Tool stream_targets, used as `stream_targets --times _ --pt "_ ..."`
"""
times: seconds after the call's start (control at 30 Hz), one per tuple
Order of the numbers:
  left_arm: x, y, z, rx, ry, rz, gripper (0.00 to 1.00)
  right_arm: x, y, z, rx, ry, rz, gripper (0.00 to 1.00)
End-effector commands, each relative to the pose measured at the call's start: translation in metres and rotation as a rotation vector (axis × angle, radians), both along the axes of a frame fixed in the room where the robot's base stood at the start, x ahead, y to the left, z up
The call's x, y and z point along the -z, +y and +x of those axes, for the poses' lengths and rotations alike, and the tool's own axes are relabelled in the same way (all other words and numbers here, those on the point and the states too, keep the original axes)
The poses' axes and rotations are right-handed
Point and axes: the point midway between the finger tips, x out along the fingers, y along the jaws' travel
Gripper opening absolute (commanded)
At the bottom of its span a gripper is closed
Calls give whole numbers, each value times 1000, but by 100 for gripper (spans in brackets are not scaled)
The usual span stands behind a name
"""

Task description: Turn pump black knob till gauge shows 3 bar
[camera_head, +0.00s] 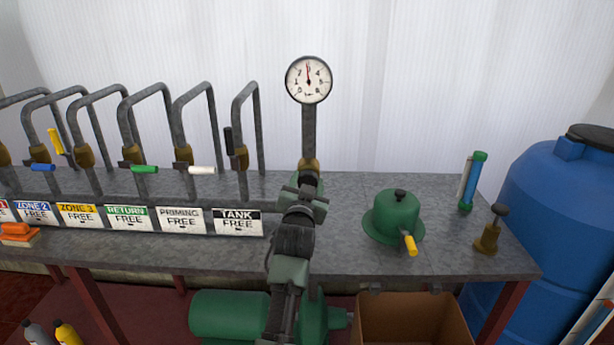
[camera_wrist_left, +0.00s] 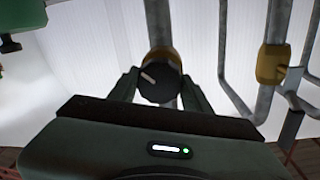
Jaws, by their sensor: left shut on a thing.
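The round white gauge (camera_head: 308,80) stands on a grey pipe above the bench. Its needle points almost straight up, at about the 3 mark. My left gripper (camera_head: 308,182) is at the foot of that pipe, in front of a brass fitting (camera_head: 309,166). In the left wrist view the black knob (camera_wrist_left: 159,82) sits between the two green fingers of my left gripper (camera_wrist_left: 160,92), which is shut on it. A pale line on the knob points to the upper left. In the head view my gripper hides the knob. My right gripper is not in view.
Pipes with coloured valve levers and a sign row including TANK (camera_head: 237,222) stand left. A green domed part (camera_head: 394,217), a brass piece (camera_head: 489,231) and a green-capped tube (camera_head: 472,182) stand right. A blue barrel (camera_head: 565,220) is beyond the bench, a cardboard box (camera_head: 412,318) below.

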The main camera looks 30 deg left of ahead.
Motion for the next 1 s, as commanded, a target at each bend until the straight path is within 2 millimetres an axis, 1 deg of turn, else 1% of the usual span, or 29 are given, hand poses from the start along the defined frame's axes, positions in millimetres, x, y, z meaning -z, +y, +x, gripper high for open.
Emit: stream_targets --times 0.03,0.3,0.33,0.37,0.4,0.67,0.77,0.87,1.0 --pt "-1 1 0 -2 15 17 8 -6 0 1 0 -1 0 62" --pt "1 1 0 -1 17 22 8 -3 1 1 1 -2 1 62" --pt "1 1 0 -1 17 22 57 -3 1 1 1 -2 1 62" --pt "1 1 0 -1 16 22 65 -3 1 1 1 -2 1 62" --pt "1 1 0 -1 16 22 70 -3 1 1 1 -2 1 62" --pt "1 1 0 -1 15 22 70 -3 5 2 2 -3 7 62" --pt "1 -1 -3 -1 15 22 70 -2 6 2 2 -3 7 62" --pt "2 -7 -14 0 15 22 70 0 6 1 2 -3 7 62" --pt "3 -18 -35 -1 15 21 70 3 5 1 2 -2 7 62"
